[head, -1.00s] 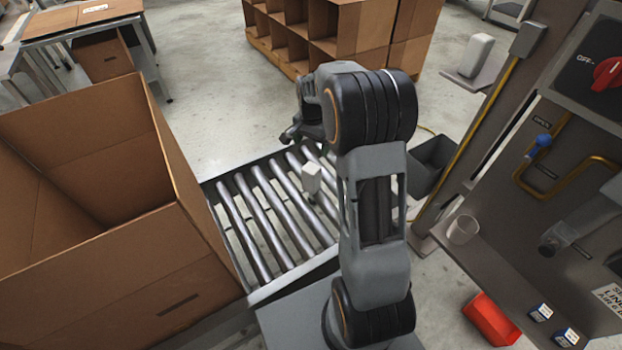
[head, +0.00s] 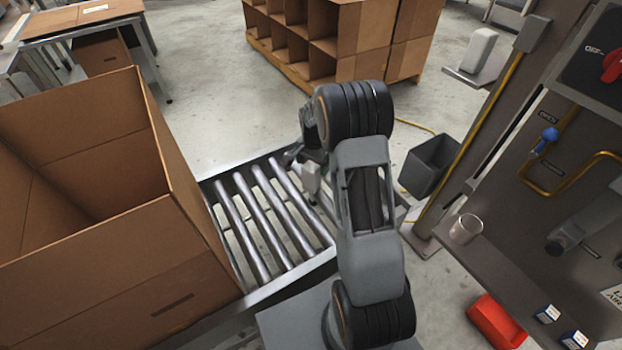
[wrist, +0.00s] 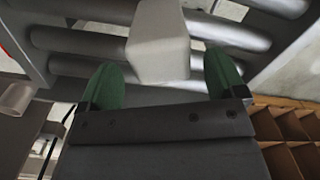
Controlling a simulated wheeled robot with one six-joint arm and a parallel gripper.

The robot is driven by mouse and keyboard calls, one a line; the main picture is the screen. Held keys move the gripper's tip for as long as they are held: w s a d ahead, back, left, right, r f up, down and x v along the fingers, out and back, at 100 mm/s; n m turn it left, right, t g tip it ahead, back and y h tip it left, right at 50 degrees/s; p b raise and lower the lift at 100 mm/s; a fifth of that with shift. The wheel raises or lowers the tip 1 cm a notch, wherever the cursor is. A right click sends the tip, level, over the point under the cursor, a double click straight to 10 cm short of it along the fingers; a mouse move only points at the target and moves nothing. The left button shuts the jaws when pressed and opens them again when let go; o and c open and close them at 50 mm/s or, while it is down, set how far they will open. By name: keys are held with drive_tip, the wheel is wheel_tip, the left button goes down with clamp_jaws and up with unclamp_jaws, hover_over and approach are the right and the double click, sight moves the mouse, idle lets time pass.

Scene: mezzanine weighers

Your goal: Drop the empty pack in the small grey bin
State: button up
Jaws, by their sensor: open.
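The empty pack, a small pale carton (head: 311,180), stands on the roller conveyor, partly hidden by my arm in the head view. In the wrist view the pack (wrist: 158,45) lies just beyond and between my two green fingertips. My gripper (wrist: 163,80) is open, with a gap to each side of the pack; I cannot tell if either finger touches it. In the head view my gripper is mostly hidden behind my wrist. The small grey bin (head: 432,165) stands on the floor right of my arm, its open top showing.
A large open cardboard box (head: 110,285) stands left of the conveyor rollers (head: 255,230). At right, a grey panel stand holds a cup (head: 466,228) on its ledge. A red bin (head: 496,322) lies below. Cardboard shelving (head: 350,45) stands behind, with clear floor before it.

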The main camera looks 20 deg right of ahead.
wheel_tip(320, 180, down, 4)
drive_tip(key=shift+a+b, duration=0.1)
drive_tip(key=shift+b, duration=0.4)
drive_tip(key=c, duration=1.1)
drive_tip(key=shift+r, duration=0.15)
